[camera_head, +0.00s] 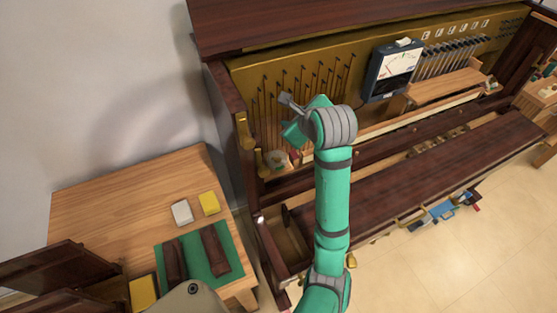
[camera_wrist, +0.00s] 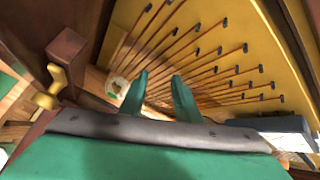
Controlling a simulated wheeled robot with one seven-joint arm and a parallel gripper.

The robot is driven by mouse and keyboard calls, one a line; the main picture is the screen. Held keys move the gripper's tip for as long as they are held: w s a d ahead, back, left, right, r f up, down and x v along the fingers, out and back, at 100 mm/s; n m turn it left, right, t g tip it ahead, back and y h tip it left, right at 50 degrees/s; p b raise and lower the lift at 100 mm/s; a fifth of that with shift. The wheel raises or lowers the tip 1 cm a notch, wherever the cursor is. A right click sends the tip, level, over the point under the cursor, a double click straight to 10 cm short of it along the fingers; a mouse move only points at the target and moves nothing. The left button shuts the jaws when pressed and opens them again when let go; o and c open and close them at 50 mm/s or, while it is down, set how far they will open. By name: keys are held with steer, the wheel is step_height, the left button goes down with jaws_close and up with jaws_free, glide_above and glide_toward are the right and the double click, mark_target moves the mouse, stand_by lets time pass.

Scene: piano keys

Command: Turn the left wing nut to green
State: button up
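A brass-yellow wing nut (camera_head: 243,130) is on the dark left post of the open piano. It shows in the wrist view (camera_wrist: 52,86) at the far left, beside a dark wooden block. My gripper (camera_wrist: 160,77) is open, its two green fingers apart with nothing between them. It is to the right of the wing nut, in front of the strings, and not touching the nut. A small round pale piece with some green (camera_wrist: 117,88) lies left of the fingers and also shows in the head view (camera_head: 278,160). I cannot make out a colour mark at the nut.
Strings with dark pins (camera_wrist: 205,60) run over the gold plate behind the fingers. A meter box (camera_head: 392,70) hangs right of my arm. The piano's dark side post (camera_head: 228,120) borders the left. A wooden table (camera_head: 95,205) with small blocks stands lower left.

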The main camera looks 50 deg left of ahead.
steer(key=s+d+f+n+g+h, duration=0.1)
steer(key=s+d+f+n, duration=0.15)
steer(key=f, duration=0.25)
steer(key=s+d+f+n+g+h, duration=0.1)
steer(key=d+f+n, duration=0.15)
steer(key=f, duration=0.25)
glide_toward(280, 160)
steer(key=shift+x, duration=1.8)
steer(key=shift+a+f, duration=0.1)
steer(key=shift+f, duration=0.15)
steer(key=shift+w+a+f, duration=0.15)
steer(key=shift+f, duration=0.1)
steer(key=shift+a+f, duration=0.2)
steer(key=shift+a, duration=0.05)
steer(key=shift+a+f, duration=0.2)
steer(key=shift+f, duration=0.2)
steer(key=shift+x, duration=1.95)
steer(key=shift+d+r, duration=0.35)
steer(key=shift+r, duration=0.2)
